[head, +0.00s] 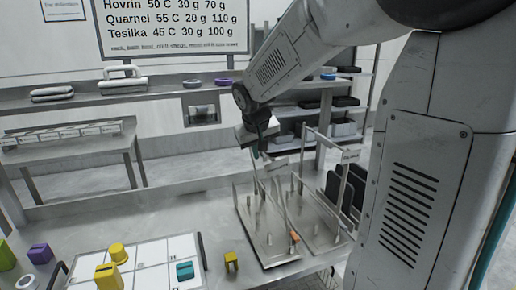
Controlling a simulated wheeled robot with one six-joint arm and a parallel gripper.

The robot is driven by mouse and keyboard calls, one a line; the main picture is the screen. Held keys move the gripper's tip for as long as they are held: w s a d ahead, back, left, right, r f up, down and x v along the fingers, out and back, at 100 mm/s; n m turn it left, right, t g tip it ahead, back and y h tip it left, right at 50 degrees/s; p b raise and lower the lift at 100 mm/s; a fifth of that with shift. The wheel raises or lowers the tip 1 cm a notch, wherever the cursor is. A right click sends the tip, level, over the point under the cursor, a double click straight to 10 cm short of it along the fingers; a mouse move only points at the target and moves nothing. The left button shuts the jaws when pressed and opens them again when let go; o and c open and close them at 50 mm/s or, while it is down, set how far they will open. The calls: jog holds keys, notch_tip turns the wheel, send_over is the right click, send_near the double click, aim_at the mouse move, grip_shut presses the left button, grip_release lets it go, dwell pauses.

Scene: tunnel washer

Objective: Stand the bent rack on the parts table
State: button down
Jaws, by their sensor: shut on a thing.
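Two metal racks with flat bases, upright pegs and tall end posts stand side by side on the steel table (140,215). The left rack (262,235) is nearest my gripper, and the right rack (318,222) is close against it. I cannot tell from this view which one is bent. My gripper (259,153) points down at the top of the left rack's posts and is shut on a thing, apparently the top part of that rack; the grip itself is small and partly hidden. A small orange piece (294,237) shows at the racks' front.
A white gridded board (140,262) with yellow and teal blocks lies at front left. A yellow clip-shaped piece (231,262) stands beside the left rack. Dark panels (345,190) stand right of the racks. Shelves (325,105) and a side table (70,140) stand behind.

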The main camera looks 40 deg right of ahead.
jog(key=shift+f, duration=0.7)
dwell(0.5)
jog(key=c, duration=1.5)
grip_release()
jog(key=shift+o, duration=0.2)
jog(key=shift+f, duration=0.1)
jog(key=v, duration=0.7)
jog(key=shift+r, duration=0.35)
jog(key=s+a+n+t+y, duration=0.1)
jog(key=s+a+y, duration=0.1)
jog(key=s+a, duration=0.6)
jog(key=s+a+n+t+y, duration=0.1)
jog(key=s+a+n, duration=0.1)
jog(key=s+a, duration=0.65)
jog(key=s+d+f+g, duration=0.3)
jog(key=s+f+g, duration=0.1)
jog(key=s, duration=0.6)
jog(key=shift+f, duration=0.5)
